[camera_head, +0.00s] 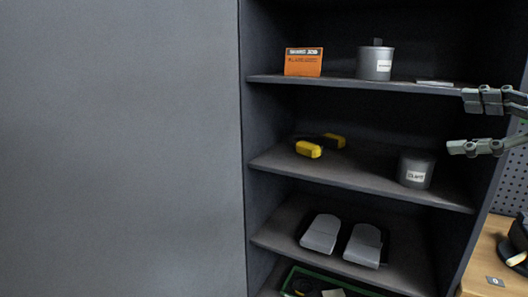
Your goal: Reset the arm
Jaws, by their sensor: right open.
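My right gripper (480,124) reaches in from the right edge. Its two grey fingers are spread apart, one above the other, with nothing between them. It is in front of the right side of an open dark cabinet (258,120), near the level between the top and middle shelves. My left gripper is not in view.
The top shelf holds an orange box (303,62) and a grey lidded can (375,61). The middle shelf holds a yellow-and-black item (309,149) and a grey can (415,170). Two grey objects (321,233) lie lower. A wooden bench (487,262) stands at right.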

